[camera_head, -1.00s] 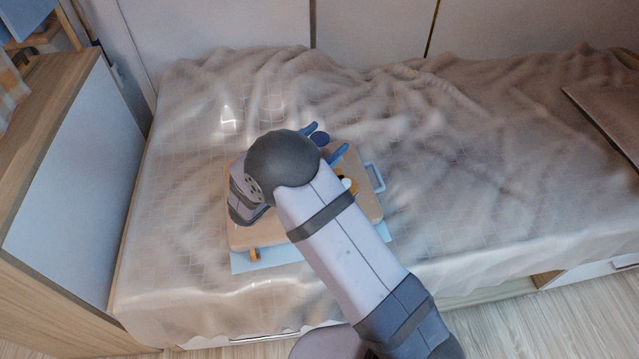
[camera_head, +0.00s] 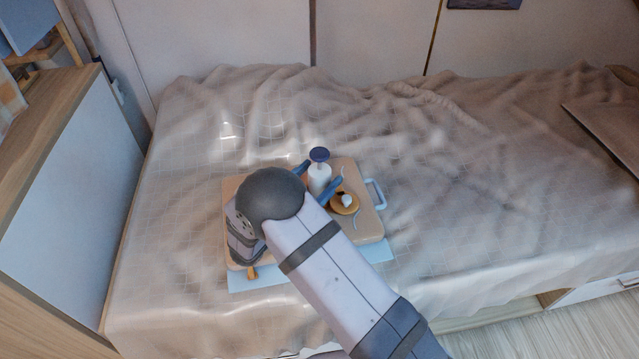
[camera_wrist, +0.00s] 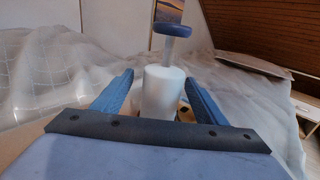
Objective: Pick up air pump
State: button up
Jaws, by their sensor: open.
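The air pump (camera_head: 319,179) has a white cylindrical body and a dark blue disc-shaped handle on a thin stem. It stands upright on a tan board or tray (camera_head: 368,228) on the bed. My gripper (camera_head: 319,178) is open, with one blue finger on each side of the pump's body. In the wrist view the pump (camera_wrist: 163,90) stands upright between the two open fingers (camera_wrist: 152,92). I cannot tell whether either finger touches it. The lower part of the pump is hidden behind my gripper in the wrist view.
A round tan and dark item with a white top (camera_head: 345,202) lies on the tray close to the right finger. The tray has a pale handle (camera_head: 376,194) at right and rests on a light blue sheet (camera_head: 378,252). The rumpled bed cover (camera_head: 480,190) is clear around it.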

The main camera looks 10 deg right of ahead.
aim_at(328, 168)
jog(key=shift+f+x, duration=0.2)
jog(key=shift+x, duration=2)
jog(key=shift+s+d, duration=0.1)
jog(key=shift+s, duration=0.05)
jog(key=shift+c, duration=0.6)
jog(key=c, duration=1.2)
jog(key=shift+r, duration=0.15)
notch_tip(328, 168, up, 10)
jog(key=p, duration=0.1)
